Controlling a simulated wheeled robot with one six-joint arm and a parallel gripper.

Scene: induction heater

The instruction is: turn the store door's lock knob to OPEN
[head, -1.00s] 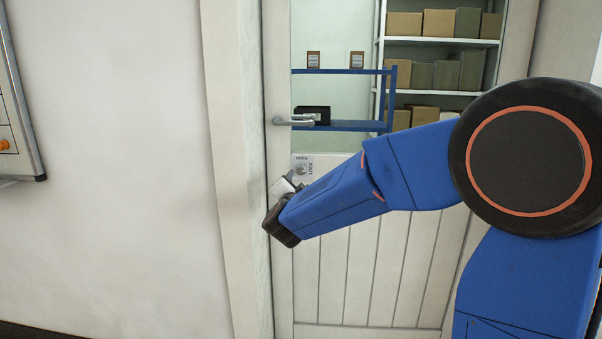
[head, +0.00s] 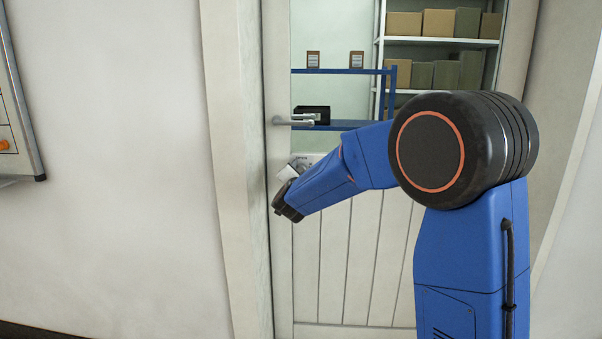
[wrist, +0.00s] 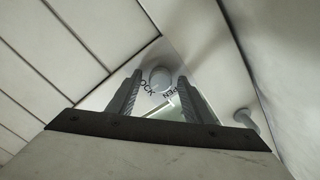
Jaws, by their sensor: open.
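The store door (head: 335,262) is a pale panelled door with a window, and it looks closed. In the wrist view the round grey lock knob (wrist: 160,77) sits on a small plate with LOCK and OPEN lettering, partly covered by my fingers. Which way the knob is set I cannot tell. My gripper (wrist: 160,82) is open, with one finger on each side of the knob in the picture. Whether they touch it is unclear. In the head view my gripper (head: 287,174) is at the plate (head: 302,162) and my arm hides the knob.
The lever door handle (head: 293,121) sticks out above the lock plate, and it also shows in the wrist view (wrist: 243,118). The door frame (head: 240,190) stands close left of my gripper. Behind the glass are shelves with boxes (head: 438,22).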

